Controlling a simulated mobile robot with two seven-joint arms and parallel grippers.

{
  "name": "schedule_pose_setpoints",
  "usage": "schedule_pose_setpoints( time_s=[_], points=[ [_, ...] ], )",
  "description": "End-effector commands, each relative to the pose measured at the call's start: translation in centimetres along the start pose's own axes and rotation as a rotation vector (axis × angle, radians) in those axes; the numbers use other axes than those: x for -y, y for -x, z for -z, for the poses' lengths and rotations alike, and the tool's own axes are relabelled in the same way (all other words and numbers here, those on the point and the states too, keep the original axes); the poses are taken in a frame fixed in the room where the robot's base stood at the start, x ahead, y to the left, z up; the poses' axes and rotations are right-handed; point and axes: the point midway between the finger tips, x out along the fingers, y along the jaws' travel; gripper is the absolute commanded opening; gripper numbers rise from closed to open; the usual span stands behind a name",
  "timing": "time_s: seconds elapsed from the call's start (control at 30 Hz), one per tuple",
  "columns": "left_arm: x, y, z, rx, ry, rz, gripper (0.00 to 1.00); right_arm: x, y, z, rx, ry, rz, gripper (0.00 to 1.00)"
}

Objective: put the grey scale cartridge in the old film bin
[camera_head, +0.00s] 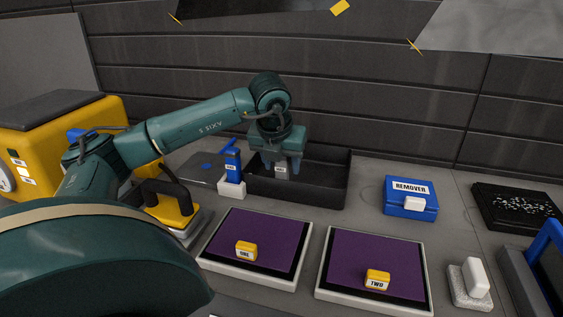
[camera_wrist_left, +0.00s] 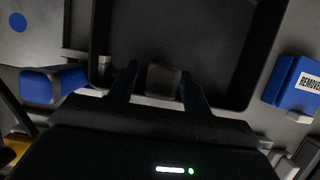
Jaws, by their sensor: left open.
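The grey scale cartridge (camera_head: 281,173), a small block with a pale label, shows between the fingers of my left gripper (camera_head: 282,167) at the black old film bin (camera_head: 325,195). In the left wrist view the grey block (camera_wrist_left: 162,81) lies between the two open fingertips (camera_wrist_left: 158,85), with the dark bin (camera_wrist_left: 215,55) around and beyond it. My left gripper points down over the bin's left part and is open. I cannot tell whether the block touches the bin floor. My right gripper is not in view.
A blue tool on a white base (camera_head: 232,188) stands close left of the bin. A blue REMOVER box (camera_head: 411,205) is to the right. Two purple panels (camera_head: 270,225) (camera_head: 390,250) with yellow blocks lie in front. A dark wall is behind.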

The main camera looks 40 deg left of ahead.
Motion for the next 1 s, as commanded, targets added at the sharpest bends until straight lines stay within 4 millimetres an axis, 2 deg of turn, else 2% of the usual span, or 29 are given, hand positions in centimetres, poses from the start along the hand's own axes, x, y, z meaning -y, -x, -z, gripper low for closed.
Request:
schedule_pose_setpoints(
  time_s=[0.5,0.7,1.0],
  points=[
    [0.1,10.0,-0.1,0.005,0.000,0.003,0.49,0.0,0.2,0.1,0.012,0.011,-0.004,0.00],
    [0.0,11.8,0.0,0.002,-0.001,0.002,0.49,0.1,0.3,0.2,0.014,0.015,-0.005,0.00],
    [0.0,11.9,0.0,0.002,0.000,0.001,0.49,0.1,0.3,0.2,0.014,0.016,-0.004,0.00]
  ],
)
